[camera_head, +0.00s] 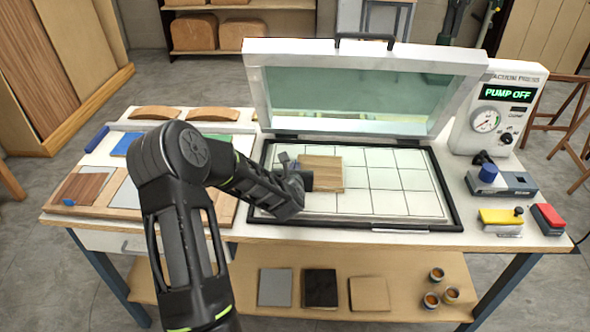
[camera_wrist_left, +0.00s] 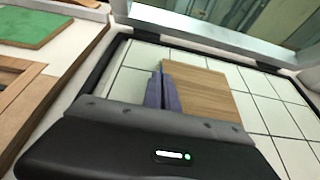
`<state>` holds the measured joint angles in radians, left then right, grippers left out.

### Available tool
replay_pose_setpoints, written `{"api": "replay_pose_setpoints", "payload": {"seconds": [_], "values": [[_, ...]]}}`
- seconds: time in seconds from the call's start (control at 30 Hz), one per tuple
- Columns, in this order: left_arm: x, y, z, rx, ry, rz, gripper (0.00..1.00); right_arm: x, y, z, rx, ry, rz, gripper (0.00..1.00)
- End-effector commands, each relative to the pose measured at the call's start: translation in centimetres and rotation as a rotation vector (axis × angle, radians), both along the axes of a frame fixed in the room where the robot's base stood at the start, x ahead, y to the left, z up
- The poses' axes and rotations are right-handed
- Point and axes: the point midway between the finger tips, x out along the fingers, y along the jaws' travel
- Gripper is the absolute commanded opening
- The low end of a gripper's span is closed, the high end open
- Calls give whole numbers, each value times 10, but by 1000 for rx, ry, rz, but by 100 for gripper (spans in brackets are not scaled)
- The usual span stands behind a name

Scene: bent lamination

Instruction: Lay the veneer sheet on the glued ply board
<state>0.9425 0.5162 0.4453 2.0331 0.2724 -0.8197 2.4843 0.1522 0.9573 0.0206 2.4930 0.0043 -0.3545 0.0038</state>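A square tan wood sheet (camera_head: 322,172) is over the left part of the white gridded press bed (camera_head: 395,180). I cannot tell whether it is the veneer, the ply board, or one on the other; no glue shows. My left gripper (camera_head: 300,180) reaches in from the left to the sheet's left edge. In the left wrist view its two fingers (camera_wrist_left: 164,90) are close together with the edge of the tan sheet (camera_wrist_left: 200,90) at them, and it looks pinched there. A reddish-brown wood piece (camera_head: 84,187) lies at the table's left end. My right gripper is not in view.
The press lid (camera_head: 360,88) stands open behind the bed. The pump box (camera_head: 495,108) reads "PUMP OFF". A black frame (camera_head: 456,222) edges the bed, and its right part is clear. Yellow (camera_head: 500,216) and red (camera_head: 548,218) tools sit at the right. Several pieces lie on the lower shelf.

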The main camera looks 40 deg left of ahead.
Motion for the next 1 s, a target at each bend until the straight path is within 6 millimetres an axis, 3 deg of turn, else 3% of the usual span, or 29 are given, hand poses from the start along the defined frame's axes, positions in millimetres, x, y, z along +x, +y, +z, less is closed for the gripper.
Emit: {"api": "replay_pose_setpoints", "payload": {"seconds": [1.0], "values": [[0,0,-2,0,0,-1,0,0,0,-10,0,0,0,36]]}}
